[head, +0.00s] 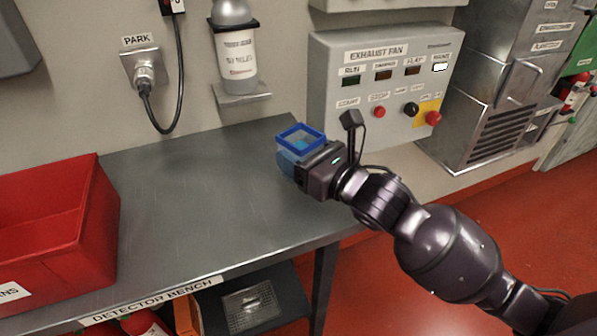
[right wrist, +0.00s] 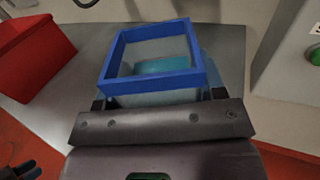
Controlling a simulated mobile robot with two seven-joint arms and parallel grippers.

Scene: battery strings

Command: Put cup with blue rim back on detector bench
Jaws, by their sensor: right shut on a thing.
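The cup with the blue rim (head: 300,137) is a small square clear container with bluish content low inside it. It is upright, near the right end of the grey detector bench (head: 190,190). My right gripper (head: 301,162) is shut on the cup. In the right wrist view the cup (right wrist: 152,34) sits between the fingers of my right gripper (right wrist: 158,98), its open top showing. Whether its base touches the bench is hidden. My left gripper is not clearly in the head view.
A red bin (head: 60,225) stands on the bench at the left. A control box (head: 385,85) marked EXHAUST FAN is on the wall behind the cup. A bottle (head: 234,50) hangs in a wall holder. The bench middle is clear.

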